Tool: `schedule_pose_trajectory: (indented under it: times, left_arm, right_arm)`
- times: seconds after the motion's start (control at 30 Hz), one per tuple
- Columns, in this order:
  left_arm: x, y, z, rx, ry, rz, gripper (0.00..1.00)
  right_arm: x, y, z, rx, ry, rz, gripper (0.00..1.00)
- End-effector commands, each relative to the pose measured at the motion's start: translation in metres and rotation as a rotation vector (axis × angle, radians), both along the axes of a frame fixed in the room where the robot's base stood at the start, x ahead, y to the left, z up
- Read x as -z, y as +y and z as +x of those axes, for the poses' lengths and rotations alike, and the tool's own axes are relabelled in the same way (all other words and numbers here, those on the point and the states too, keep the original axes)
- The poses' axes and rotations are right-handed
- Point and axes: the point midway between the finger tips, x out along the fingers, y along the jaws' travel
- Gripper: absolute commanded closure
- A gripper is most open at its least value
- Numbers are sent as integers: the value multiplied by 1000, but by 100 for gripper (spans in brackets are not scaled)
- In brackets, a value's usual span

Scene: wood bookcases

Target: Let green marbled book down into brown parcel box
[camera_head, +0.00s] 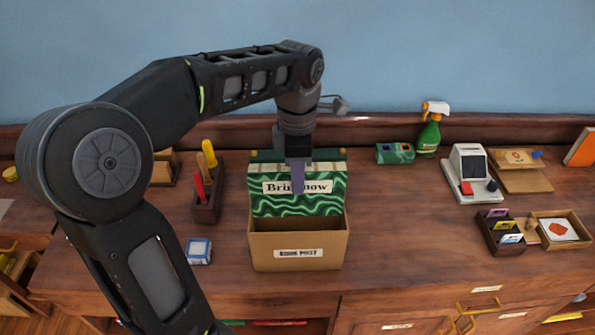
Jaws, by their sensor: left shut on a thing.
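The green marbled book (320,204) is upright, with a pale title band across it, in the head view's middle. The brown parcel box (298,262) stands on the wooden counter with a white label on its front. The book's lower edge is at the box's opening, behind the front wall; how deep it sits is hidden. My left gripper (298,185) reaches down from above and is shut on the book at its top middle, covering part of the title. My right gripper is not in view.
A pen holder (207,205) and a small blue-white item (198,251) stand left of the box. A green spray bottle (429,138), a card machine (470,173) and small trays (561,230) are to the right.

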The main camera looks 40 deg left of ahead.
Motion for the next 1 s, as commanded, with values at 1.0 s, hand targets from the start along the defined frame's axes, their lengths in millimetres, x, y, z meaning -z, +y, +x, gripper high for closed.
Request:
schedule_pose_trajectory:
  times: [1.0]
  left_arm:
    - [102,0,1,0,-2,0,100]
  right_arm:
    - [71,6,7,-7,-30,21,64]
